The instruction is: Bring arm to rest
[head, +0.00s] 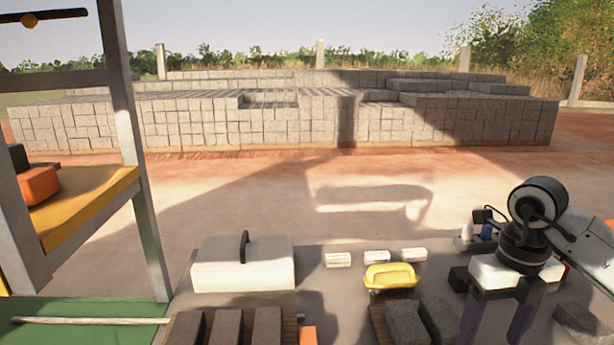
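My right arm comes in from the right edge in the head view. Its gripper (496,325) points down over the right part of the table, with its two dark fingers apart. I see nothing held between them, though the fingertips run close to the bottom edge. Dark blocks lie on both sides of the gripper. My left arm and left gripper are not in view.
A grey press frame (135,150) stands left. Stacked pavers (200,125) stand behind.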

